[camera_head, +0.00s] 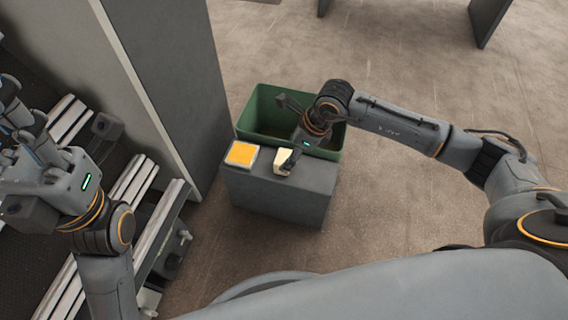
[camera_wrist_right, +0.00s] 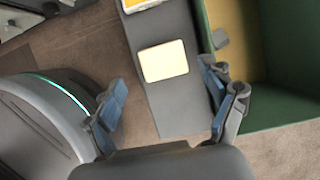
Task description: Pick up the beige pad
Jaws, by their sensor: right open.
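The beige pad (camera_head: 281,158) lies flat on top of a grey block-shaped stand (camera_head: 283,203), near the green bin, and one finger of my right gripper partly hides it in the head view. In the right wrist view the beige pad (camera_wrist_right: 164,61) shows whole, ahead of the fingers. My right gripper (camera_head: 288,134) is open and empty, with its fingers spread (camera_wrist_right: 166,100) in the wrist view. It is apart from the pad there. My left gripper (camera_head: 14,115) is at the left edge, over the rack, and its finger opening is not clear.
A yellow-orange pad with a pale border (camera_head: 242,153) lies left of the beige pad on the same stand. The green bin (camera_head: 258,108) stands right behind the stand. A tall grey panel (camera_head: 180,85) is at the left, beside a roller rack (camera_head: 125,185). Floor on the right is clear.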

